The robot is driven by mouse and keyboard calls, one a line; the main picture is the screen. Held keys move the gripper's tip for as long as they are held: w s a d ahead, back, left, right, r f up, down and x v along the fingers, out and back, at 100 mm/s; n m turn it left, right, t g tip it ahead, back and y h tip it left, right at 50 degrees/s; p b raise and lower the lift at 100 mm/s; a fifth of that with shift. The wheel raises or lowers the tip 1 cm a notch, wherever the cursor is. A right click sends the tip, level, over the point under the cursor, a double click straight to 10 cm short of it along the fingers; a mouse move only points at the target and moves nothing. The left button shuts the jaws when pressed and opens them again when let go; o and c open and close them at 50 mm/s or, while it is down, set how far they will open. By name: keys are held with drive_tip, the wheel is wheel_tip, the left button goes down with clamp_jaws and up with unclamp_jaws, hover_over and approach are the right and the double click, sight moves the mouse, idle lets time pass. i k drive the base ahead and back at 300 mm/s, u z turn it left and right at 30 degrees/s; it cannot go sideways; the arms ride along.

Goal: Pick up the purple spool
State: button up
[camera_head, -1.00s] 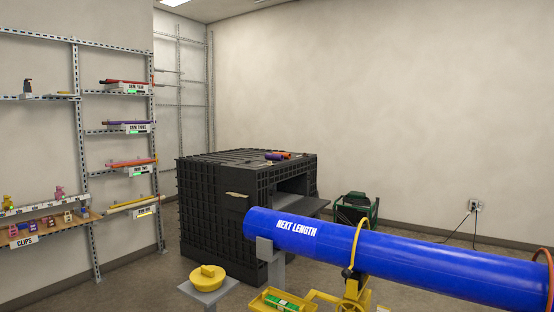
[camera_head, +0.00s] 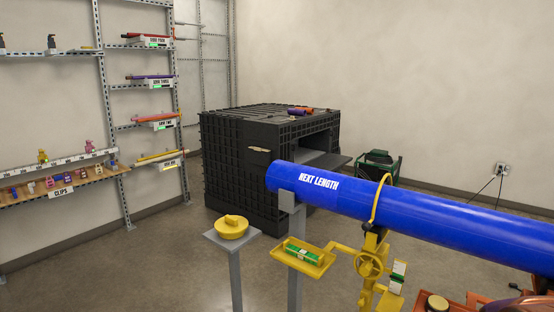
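On top of the black crate (camera_head: 228,160) lie small purple and orange cylinders (camera_head: 299,111). One of them may be the purple spool, but they are too small to tell. A long purple piece (camera_head: 150,77) lies on a shelf of the wall rack at the left. Small coloured pieces, some purple or pink, stand on the shelf labelled CLIPS (camera_head: 62,190). My gripper is not in view.
A big blue pipe (camera_head: 420,215) marked NEXT LENGTH crosses the right side in front of the crate. A yellow tray (camera_head: 322,262) with a green item and a grey stand (camera_head: 233,242) with a yellow cap are close by. Bare floor (camera_head: 160,265) lies at the lower left.

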sight(290, 111)
drive_tip(key=u, duration=1.4)
drive_tip(key=i, duration=5.5)
drive_tip(key=z, duration=2.35)
